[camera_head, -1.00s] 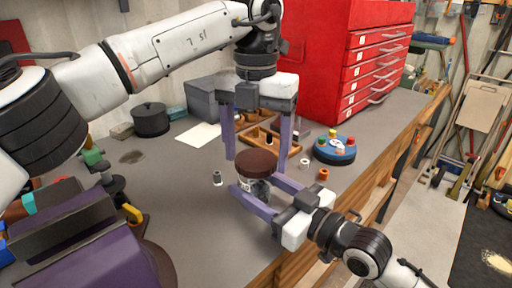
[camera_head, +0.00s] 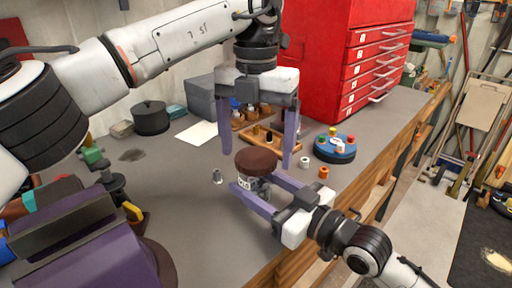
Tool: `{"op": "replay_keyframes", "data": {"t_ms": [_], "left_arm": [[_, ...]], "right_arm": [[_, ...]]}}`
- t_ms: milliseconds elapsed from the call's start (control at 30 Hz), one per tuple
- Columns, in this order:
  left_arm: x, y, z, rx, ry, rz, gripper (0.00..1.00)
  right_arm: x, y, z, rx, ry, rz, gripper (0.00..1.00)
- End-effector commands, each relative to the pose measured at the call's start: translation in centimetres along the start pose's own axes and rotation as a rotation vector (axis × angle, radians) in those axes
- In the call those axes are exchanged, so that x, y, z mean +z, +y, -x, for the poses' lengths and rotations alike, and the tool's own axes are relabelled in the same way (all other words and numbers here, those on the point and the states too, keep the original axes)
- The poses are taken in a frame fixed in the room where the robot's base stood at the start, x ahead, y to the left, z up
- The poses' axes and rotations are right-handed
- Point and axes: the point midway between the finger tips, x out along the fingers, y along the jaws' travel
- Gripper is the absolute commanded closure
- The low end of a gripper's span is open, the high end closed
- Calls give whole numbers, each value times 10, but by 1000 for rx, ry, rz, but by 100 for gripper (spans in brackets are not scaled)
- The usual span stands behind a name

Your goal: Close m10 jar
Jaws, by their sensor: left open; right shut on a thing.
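The m10 jar (camera_head: 250,184) is a small clear jar with a label, upright and partly hidden by fingers. A round brown lid (camera_head: 256,161) sits on its top; whether it is fully seated I cannot tell. My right gripper (camera_head: 254,192) is shut on the jar from the lower right, its two purple fingers on either side of it. My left gripper (camera_head: 257,154) points down from above with its fingers wide open. Its fingertips are around lid height, and I cannot tell whether they are level with the lid or behind it.
A wooden tray (camera_head: 281,158) with small items stands behind the jar. A blue round holder (camera_head: 335,155) with coloured pieces is to the right. Small spools (camera_head: 323,172) and a small grey piece (camera_head: 217,177) lie near the jar. A red drawer cabinet (camera_head: 335,80) stands behind. A purple machine (camera_head: 90,255) fills the lower left.

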Motion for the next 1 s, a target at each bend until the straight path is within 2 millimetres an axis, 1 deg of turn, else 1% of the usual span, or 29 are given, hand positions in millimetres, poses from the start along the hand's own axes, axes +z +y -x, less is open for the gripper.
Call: {"op": "replay_keyframes", "data": {"t_ms": [233,400,567,800,833,933,967,1000], "left_arm": [[0,-1,44,-1,-4,2,15],[0,-1,62,0,-2,0,15],[0,0,69,-1,-1,0,15],[0,0,70,-1,-1,-1,15],[0,0,70,-1,-1,-1,15],[0,0,69,-1,-1,0,15],[0,0,69,-1,-1,0,15],[0,0,69,-1,-1,0,15]], "right_arm": [[0,0,0,0,-1,0,100],[0,0,0,0,-1,0,100],[0,0,0,0,0,0,100],[0,0,0,0,0,0,100],[0,0,0,0,0,0,45],[0,0,0,0,0,0,28],[0,0,0,0,0,0,25],[0,0,0,0,0,0,25]]}}
